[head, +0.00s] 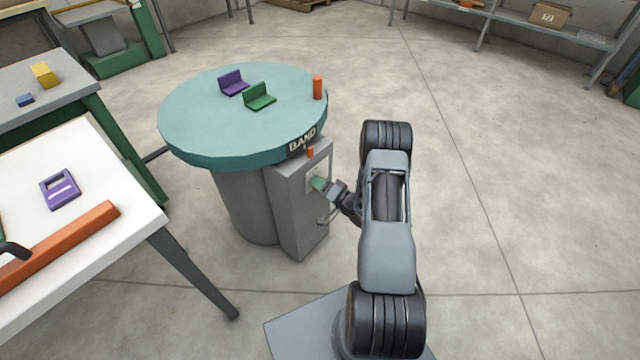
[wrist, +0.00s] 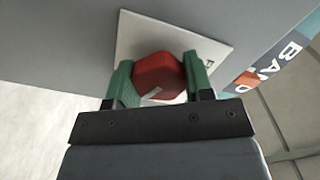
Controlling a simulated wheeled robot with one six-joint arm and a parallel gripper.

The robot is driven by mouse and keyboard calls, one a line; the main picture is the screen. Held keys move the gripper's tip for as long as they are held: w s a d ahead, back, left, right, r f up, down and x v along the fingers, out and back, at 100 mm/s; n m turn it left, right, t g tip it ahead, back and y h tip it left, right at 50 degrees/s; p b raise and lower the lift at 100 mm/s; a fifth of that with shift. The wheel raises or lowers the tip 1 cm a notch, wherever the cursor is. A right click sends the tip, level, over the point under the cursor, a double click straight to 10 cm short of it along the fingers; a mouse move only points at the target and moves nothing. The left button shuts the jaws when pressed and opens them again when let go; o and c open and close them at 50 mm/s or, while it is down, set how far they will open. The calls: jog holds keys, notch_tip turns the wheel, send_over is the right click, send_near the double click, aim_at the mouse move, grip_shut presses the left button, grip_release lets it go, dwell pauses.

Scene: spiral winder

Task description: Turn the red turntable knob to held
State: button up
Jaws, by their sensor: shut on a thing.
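The red turntable knob (wrist: 158,76) sits on a pale square plate (wrist: 130,40) on the side of the grey control box. A light pointer mark shows on its lower part. My gripper (wrist: 160,82) has its two green fingers on either side of the knob, shut on it. In the head view my gripper (head: 318,184) reaches left to the plate on the grey box (head: 290,205), and the knob is hidden there. The round teal turntable (head: 200,115) stands above the box, with a "BAND" label on its rim.
A small orange piece (head: 310,153) stands on the box top. A white table (head: 110,240) is at left. The floor (head: 500,180) at right is clear.

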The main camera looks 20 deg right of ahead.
jog(key=shift+m, duration=0.7)
jog(key=o, duration=0.9)
jog(key=p+v, duration=0.2)
jog(key=v, duration=1.2)
jog(key=shift+a, duration=0.1)
